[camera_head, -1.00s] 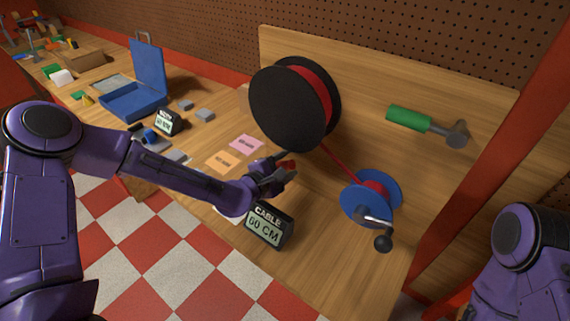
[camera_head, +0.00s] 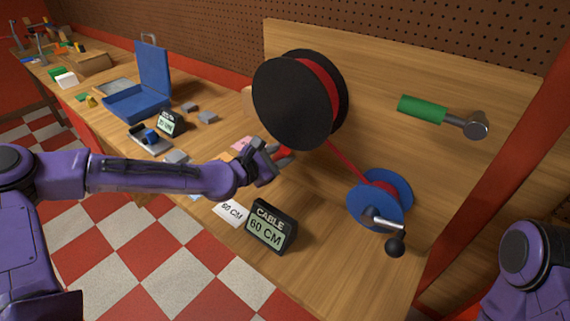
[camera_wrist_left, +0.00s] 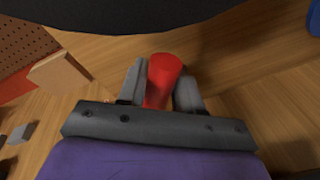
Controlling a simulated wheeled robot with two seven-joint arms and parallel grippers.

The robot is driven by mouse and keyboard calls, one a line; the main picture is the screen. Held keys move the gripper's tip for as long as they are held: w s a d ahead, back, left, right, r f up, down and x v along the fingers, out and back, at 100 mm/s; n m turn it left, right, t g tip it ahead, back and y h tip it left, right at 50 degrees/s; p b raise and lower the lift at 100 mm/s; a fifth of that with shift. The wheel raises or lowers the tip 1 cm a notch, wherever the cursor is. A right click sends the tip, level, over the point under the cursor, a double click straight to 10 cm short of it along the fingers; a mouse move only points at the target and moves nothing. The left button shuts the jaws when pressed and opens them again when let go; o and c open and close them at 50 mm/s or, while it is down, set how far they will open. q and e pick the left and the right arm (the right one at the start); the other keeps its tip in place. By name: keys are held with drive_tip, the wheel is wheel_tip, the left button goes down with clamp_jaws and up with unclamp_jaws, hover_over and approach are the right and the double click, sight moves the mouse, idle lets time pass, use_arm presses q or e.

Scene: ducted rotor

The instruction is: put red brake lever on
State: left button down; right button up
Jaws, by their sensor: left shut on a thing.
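The red brake lever appears as a red cylinder (camera_wrist_left: 163,79) between my left gripper's fingers in the left wrist view. In the head view only a small red part (camera_head: 284,153) shows at the fingertips. My left gripper (camera_head: 272,157) is shut on it, just below the large black reel (camera_head: 290,103) wound with red cable. Its fingers also show in the left wrist view (camera_wrist_left: 160,88). Whether the lever touches the reel or board cannot be told. My right gripper is out of view; only part of the right arm shows at the lower right.
Red cable runs from the black reel to a blue spool (camera_head: 366,211) with a crank (camera_head: 383,222). A green-handled lever (camera_head: 424,109) is on the upright board. A "CABLE 60 CM" display (camera_head: 270,227) stands at the bench's front edge. An open blue case (camera_head: 140,104) stands farther left.

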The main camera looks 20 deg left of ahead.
use_arm(q)
drive_tip(key=c, duration=0.8)
unclamp_jaws()
drive_tip(key=shift+a, duration=0.1)
drive_tip(key=shift+c, duration=0.2)
drive_tip(key=shift+s, duration=0.1)
drive_tip(key=v, duration=0.5)
drive_tip(key=shift+a+r+p, duration=0.1)
drive_tip(key=shift+r+p, duration=0.1)
drive_tip(key=shift+p, duration=0.1)
drive_tip(key=p, duration=0.4)
approach(277, 154)
drive_tip(key=shift+w+f, duration=0.35)
drive_tip(key=shift+f, duration=0.05)
